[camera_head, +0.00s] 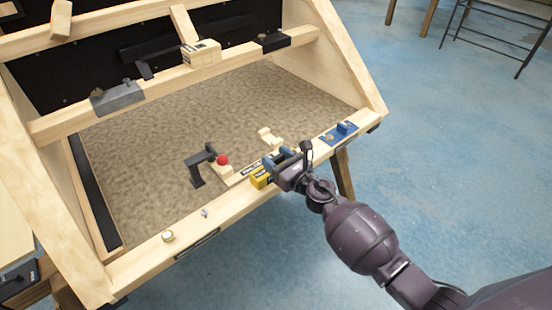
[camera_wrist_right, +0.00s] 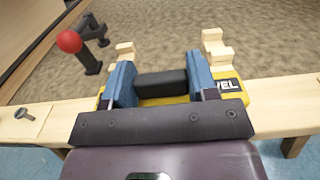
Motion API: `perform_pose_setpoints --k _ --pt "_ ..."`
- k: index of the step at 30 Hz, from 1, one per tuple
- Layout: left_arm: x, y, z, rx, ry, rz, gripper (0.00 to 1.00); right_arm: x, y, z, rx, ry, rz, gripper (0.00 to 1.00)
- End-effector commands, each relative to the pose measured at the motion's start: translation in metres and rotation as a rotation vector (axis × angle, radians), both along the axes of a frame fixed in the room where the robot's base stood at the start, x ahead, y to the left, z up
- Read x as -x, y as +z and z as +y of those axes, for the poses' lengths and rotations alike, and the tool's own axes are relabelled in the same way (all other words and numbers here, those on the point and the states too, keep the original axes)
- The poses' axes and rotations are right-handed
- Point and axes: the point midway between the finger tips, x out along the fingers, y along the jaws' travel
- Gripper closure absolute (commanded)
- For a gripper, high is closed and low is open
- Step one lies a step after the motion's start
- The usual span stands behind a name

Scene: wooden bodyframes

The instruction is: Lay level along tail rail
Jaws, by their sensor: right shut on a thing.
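The yellow level (camera_head: 262,181) is at the tail rail (camera_head: 135,273), the pale wooden beam along the near edge of the frame. My right gripper (camera_head: 290,162) is shut on the level over the right half of the rail. In the right wrist view, the gripper's blue fingers (camera_wrist_right: 161,82) stand on either side of a black block, with the yellow level (camera_wrist_right: 178,101) and part of its lettering showing around them. The level lies roughly in line with the rail (camera_wrist_right: 275,105); whether it touches the wood cannot be told. My left gripper is not in view.
A blue tool (camera_head: 343,130) sits on the rail to the right. A round knob (camera_head: 168,236) and a small screw (camera_head: 204,212) are on its left part. Behind the rail are a black clamp-like piece (camera_head: 197,170) with a red ball (camera_head: 222,159) and notched wooden blocks (camera_head: 268,138).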

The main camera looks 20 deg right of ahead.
Motion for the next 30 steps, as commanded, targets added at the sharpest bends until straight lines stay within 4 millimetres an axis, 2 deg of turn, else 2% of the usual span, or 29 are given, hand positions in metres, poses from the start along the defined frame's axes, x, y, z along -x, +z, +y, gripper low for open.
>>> perform_pose_setpoints --k 6,7,12,20,24,30 --pt "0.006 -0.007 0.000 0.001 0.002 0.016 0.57 0.000 -0.006 0.000 0.000 0.001 0.001 0.81" --pt "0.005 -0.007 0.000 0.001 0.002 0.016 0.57 0.000 -0.006 0.000 0.000 0.000 0.002 0.45" --pt "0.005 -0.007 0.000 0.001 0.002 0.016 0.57 0.000 -0.004 0.000 0.000 0.000 0.000 0.21" --pt "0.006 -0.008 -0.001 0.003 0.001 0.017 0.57 0.000 -0.004 0.000 0.000 0.000 0.000 0.21" --pt "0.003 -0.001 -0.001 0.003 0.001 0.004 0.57 0.000 0.005 0.000 0.000 0.000 -0.004 0.21" --pt "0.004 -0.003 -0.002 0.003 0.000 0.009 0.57 0.029 0.000 -0.011 0.000 -0.001 0.001 0.21"
